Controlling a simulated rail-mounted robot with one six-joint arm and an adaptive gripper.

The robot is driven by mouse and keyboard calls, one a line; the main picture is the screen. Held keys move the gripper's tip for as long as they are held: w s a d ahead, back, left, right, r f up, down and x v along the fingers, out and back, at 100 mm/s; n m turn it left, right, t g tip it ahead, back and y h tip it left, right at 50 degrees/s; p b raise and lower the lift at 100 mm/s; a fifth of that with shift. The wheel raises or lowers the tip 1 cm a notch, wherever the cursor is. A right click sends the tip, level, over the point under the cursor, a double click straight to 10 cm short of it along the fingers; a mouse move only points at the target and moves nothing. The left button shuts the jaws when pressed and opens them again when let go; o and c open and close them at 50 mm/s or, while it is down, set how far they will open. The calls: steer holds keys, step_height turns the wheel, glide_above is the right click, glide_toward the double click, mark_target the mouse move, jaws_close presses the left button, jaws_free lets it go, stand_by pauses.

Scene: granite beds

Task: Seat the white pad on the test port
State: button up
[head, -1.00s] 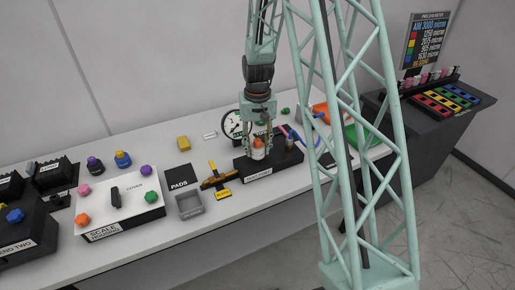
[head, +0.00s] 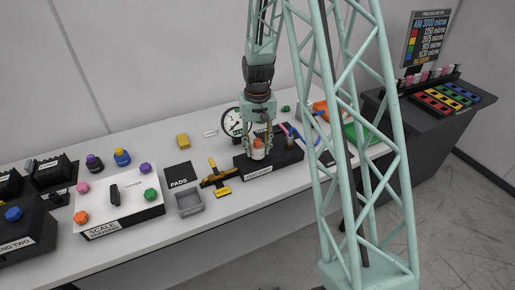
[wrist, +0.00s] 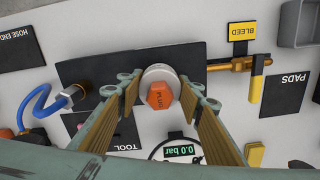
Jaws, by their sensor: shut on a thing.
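My gripper (head: 258,143) is upright over the dark block (head: 282,165) at the back of the bench. No separate white pad shows on the black PADS mat (head: 177,173).
A yellow-handled brass bleed valve (head: 218,176) sticks out left of the block. A grey tray (head: 189,203) and white scale housing (head: 121,201) stand farther left. A round gauge (head: 232,122) is behind the gripper. A blue hose (wrist: 38,107) ends beside the block.

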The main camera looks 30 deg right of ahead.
mark_target(257, 140)
steer(key=shift+f+b, duration=0.6)
steer(key=shift+f, duration=0.35)
stand_by(0.5)
steer(key=o, duration=1.1)
steer(key=shift+r, duration=0.2)
steer(key=shift+r+p, duration=1.15)
steer(key=shift+r, duration=1.2)
steer(key=shift+r, duration=0.15)
step_height(257, 140, up, 12)
steer(key=shift+f, duration=0.15)
